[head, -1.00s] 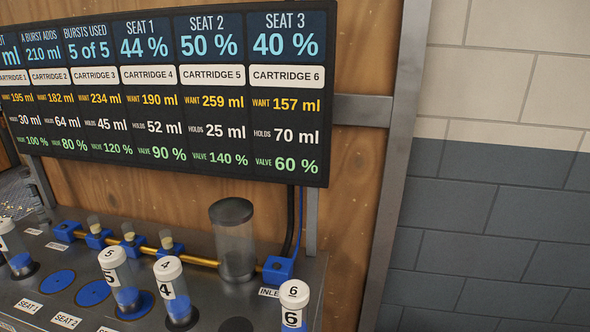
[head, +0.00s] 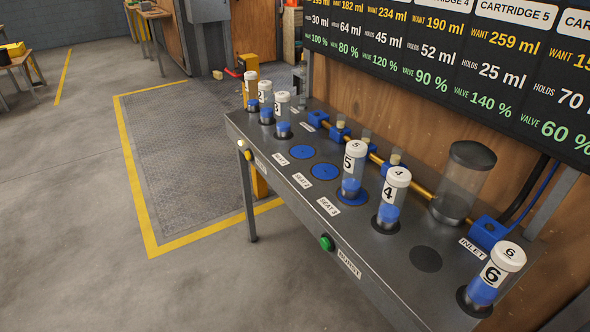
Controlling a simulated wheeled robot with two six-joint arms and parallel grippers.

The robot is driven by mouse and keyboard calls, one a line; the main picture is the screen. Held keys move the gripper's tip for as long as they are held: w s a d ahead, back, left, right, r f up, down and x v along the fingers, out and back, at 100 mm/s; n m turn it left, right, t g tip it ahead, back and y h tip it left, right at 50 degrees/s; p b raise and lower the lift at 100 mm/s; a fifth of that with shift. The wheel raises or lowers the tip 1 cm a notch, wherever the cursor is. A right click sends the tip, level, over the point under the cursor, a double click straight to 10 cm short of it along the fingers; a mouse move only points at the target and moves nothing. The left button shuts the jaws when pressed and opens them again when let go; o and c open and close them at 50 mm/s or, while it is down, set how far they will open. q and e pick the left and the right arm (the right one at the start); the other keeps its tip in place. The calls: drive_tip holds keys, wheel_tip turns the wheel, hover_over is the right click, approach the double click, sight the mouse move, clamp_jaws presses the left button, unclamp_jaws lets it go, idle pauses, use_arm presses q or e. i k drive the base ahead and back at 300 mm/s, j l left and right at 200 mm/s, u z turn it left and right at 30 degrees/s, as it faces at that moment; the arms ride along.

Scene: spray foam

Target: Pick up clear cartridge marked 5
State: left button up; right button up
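The clear cartridge marked 5 (head: 352,172) stands upright in the head view on the blue disc of seat 3 (head: 345,199). It has a white cap and blue fill in its lower part. Cartridge 4 (head: 391,198) stands close to its right, and cartridge 6 (head: 491,277) stands at the near right end of the bench. Cartridges 1 (head: 251,88), 2 (head: 266,103) and 3 (head: 283,115) stand in a row at the far left end. Neither of my grippers is in view.
The metal bench (head: 385,258) has two empty blue discs, seat 1 (head: 302,152) and seat 2 (head: 325,172), and an empty dark socket (head: 425,259). A brass pipe and a clear cylinder (head: 463,182) stand behind. A green button (head: 326,243) is on the front edge. Open floor lies left.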

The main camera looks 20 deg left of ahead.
sight(355, 157)
drive_tip(key=i+j+z, duration=0.1)
drive_tip(key=j+z, duration=0.2)
drive_tip(key=z, duration=0.15)
drive_tip(key=i+j+z, duration=0.1)
drive_tip(key=j+z, duration=0.6)
drive_tip(key=z, duration=0.2)
drive_tip(key=j+z, duration=0.4)
